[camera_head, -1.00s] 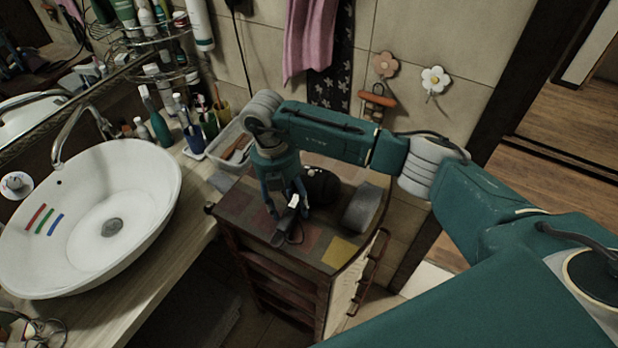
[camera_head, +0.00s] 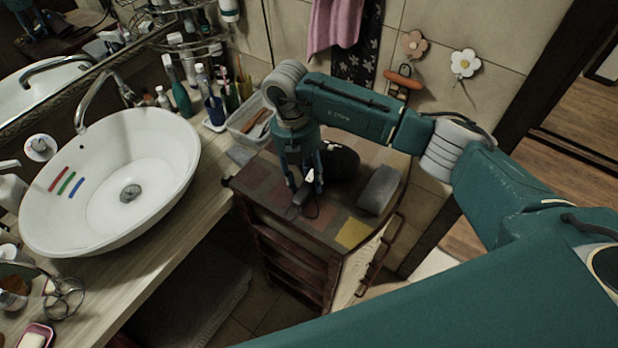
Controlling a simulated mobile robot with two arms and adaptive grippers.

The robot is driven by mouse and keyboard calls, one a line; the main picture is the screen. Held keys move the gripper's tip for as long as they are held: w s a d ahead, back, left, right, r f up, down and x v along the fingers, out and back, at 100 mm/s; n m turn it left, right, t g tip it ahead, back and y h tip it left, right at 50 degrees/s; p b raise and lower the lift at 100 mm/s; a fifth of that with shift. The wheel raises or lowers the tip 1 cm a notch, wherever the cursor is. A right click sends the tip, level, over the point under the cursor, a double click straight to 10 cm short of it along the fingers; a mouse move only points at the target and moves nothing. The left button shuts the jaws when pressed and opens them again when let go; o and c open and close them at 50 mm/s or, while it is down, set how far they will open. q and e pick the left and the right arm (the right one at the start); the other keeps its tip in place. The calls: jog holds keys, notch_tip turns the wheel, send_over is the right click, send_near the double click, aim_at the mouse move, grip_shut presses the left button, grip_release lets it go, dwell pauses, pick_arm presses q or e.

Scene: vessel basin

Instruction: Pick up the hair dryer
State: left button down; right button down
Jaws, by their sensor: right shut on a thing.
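The hair dryer (camera_head: 341,163) is dark and lies on top of the small wooden cabinet (camera_head: 277,222), partly hidden behind my gripper. Its handle seems to run toward the cabinet's front edge, with a small white patch and a thin cord loop near it. My right gripper (camera_head: 304,190) comes down from above, with its fingers around the handle, shut on it. The handle still looks low, at the cabinet top; I cannot tell whether it touches it. My left gripper is out of view.
A grey block (camera_head: 378,190) sits right of the dryer on the cabinet. A white tray (camera_head: 243,135) with brushes, bottles and cups stand behind left. The white basin (camera_head: 160,165) sits on the counter (camera_head: 165,255) at left. The tiled wall is close behind.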

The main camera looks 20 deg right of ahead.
aim_at(306, 179)
notch_tip(306, 179, up, 7)
jog(key=b, duration=0.3)
jog(key=shift+w+r, duration=0.1)
jog(key=shift+r, duration=0.1)
notch_tip(306, 179, up, 12)
jog(key=b, duration=0.1)
jog(key=shift+f, duration=0.25)
